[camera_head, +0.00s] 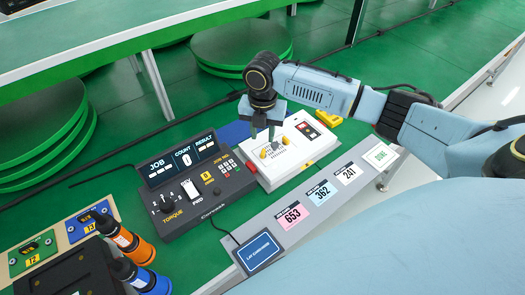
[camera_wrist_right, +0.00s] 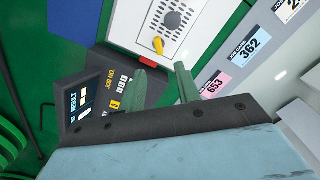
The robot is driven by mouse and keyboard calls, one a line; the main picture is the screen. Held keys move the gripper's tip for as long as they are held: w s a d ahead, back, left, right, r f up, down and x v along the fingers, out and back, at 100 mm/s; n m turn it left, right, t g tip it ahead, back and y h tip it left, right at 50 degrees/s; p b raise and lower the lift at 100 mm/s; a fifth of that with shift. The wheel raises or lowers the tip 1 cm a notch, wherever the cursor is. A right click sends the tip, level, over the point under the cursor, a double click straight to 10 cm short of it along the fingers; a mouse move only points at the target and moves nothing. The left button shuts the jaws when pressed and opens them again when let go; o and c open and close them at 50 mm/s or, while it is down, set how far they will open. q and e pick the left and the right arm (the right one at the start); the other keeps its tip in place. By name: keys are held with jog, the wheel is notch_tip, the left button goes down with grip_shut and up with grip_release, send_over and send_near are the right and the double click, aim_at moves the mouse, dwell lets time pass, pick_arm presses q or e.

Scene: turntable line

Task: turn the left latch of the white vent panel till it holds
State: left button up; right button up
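The white vent panel (camera_head: 300,157) lies on the green bench beside the dark torque console. Its left yellow latch (camera_head: 264,153) and right yellow latch (camera_head: 286,140) flank a grey vent grille. My right gripper (camera_head: 263,136) hangs over the panel's left part, near the left latch. In the right wrist view its two green fingers (camera_wrist_right: 160,70) are spread, with nothing between them. A yellow latch (camera_wrist_right: 158,46) shows just beyond the fingertips, on the panel (camera_wrist_right: 135,22); contact is not visible. My left gripper is in neither view.
The torque console (camera_head: 190,180) stands left of the panel. Label cards (camera_head: 320,193) lie on a grey strip in front. A yellow part (camera_head: 329,118) lies behind the panel's right end. Orange (camera_head: 135,245) and blue-banded (camera_head: 150,280) tools stand at lower left.

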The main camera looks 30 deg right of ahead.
aim_at(263, 153)
notch_tip(263, 153, down, 8)
jog(key=shift+r+b, duration=0.1)
jog(key=shift+b, duration=0.4)
jog(key=shift+c, duration=0.3)
grip_shut()
